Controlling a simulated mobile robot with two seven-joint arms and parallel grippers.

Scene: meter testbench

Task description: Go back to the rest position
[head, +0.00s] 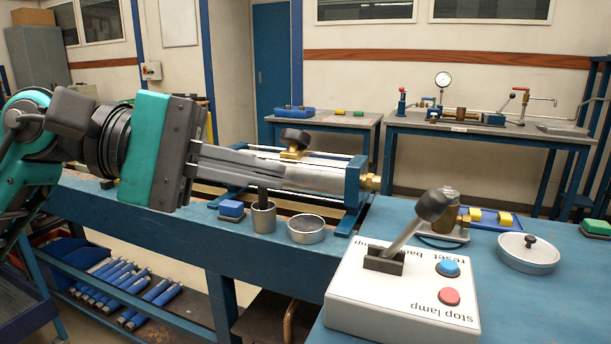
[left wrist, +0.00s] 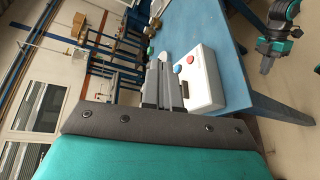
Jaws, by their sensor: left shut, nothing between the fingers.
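My left gripper (head: 283,172) reaches in from the left in the head view, its teal and dark grey body level and its long grey fingers pointing right. The fingers are shut with nothing between them. They are in front of the test bench frame with its grey cylinder (head: 315,178); I cannot tell the gap between them. In the left wrist view the same fingers (left wrist: 160,68) show beside the white control box. My right gripper (left wrist: 266,65) hangs at the upper right of the left wrist view, small and apart from the table; its jaws are too small to judge.
The white control box (head: 390,300) with a black-knobbed lever (head: 410,230) stands at the front. A grey cup (head: 264,219), a round dish (head: 306,230), a blue block (head: 231,209) and a lidded pan (head: 528,253) sit on the blue bench. Blue tubes (head: 150,293) lie on a low shelf.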

